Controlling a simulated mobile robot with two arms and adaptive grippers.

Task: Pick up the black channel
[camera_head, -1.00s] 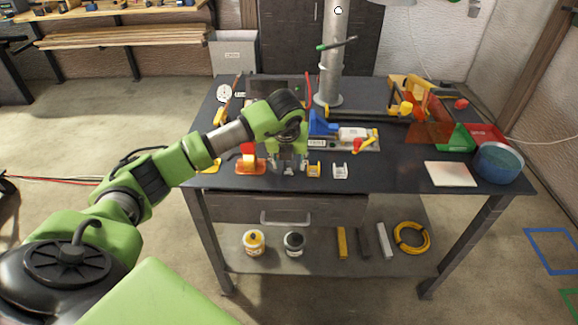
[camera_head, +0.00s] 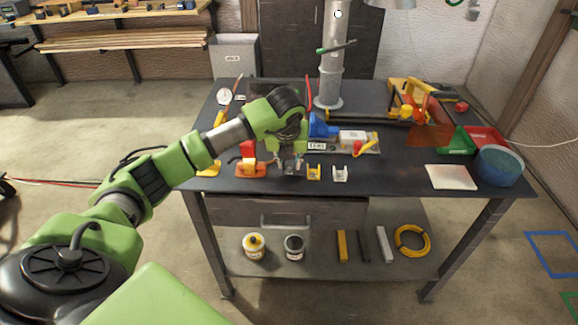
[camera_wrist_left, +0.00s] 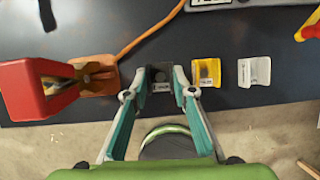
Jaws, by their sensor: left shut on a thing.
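The black channel (camera_wrist_left: 159,73) is a small dark piece near the front edge of the table, leftmost in a row with a yellow channel (camera_wrist_left: 206,72) and a white channel (camera_wrist_left: 254,71). My left gripper (camera_head: 290,166) points down at it, and its fingers stand on both sides of the channel in the left wrist view. The gripper is shut on the black channel, which still appears at table level. In the head view the gripper hides most of the channel. My right gripper is not in view.
A red and orange tool (camera_head: 249,160) stands close left of the gripper. The yellow and white channels are close on the right. Behind are a blue vise (camera_head: 322,127) and a grey pole (camera_head: 331,70).

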